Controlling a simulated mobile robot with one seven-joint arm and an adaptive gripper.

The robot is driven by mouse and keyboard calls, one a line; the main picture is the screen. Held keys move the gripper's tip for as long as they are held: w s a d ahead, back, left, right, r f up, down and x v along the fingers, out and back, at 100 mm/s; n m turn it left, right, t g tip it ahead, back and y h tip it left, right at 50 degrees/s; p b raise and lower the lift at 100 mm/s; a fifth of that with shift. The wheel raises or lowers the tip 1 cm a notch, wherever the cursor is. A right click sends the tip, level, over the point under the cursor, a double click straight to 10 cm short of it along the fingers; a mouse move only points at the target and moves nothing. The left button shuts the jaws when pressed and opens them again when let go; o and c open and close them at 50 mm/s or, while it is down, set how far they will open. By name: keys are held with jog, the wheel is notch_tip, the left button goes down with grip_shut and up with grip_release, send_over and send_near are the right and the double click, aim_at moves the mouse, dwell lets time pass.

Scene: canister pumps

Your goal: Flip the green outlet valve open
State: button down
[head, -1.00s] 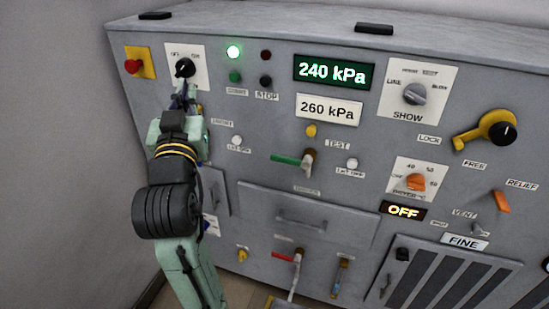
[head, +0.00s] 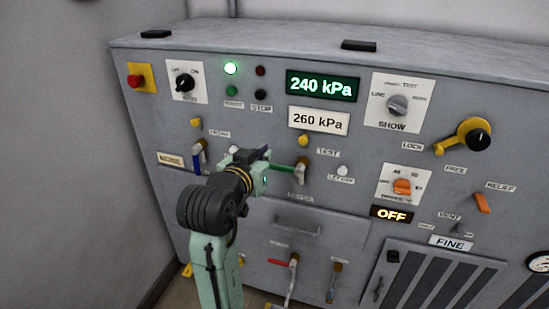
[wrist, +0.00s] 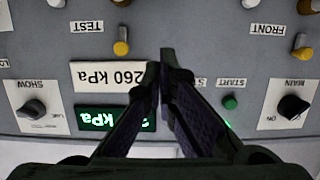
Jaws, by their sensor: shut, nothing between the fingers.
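The green outlet valve lever (head: 283,167) lies roughly level, pointing left from its metal valve body (head: 301,172) on the grey panel, in the head view. My gripper (head: 250,157) is just left of the lever's free end; my wrist hides its fingers there, and I cannot tell whether it touches. In the wrist view, which shows the panel upside down, my gripper (wrist: 163,65) has its fingertips together with nothing between them. The green lever is not visible in the wrist view.
A blue-handled valve (head: 198,158) is left of my gripper, and a red lever (head: 280,262) is below. A yellow knob (head: 303,140) sits above the green valve; it also shows in the wrist view (wrist: 121,47). The black main knob (head: 185,83) is at upper left.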

jog(key=p, duration=0.2)
send_over(285, 167)
jog(key=s+a, duration=0.2)
jog(key=a, duration=0.1)
jog(key=f, duration=0.2)
jog(key=shift+w+d+f+p, duration=0.1)
jog(key=shift+w+f+p, duration=0.2)
jog(key=shift+f, duration=0.7)
jog(key=shift+w+f+p, duration=0.15)
jog(key=shift+w+f, duration=0.1)
jog(key=shift+f, duration=0.75)
jog(key=shift+a+f, duration=0.15)
jog(key=shift+a, duration=0.05)
jog(key=shift+d, duration=0.15)
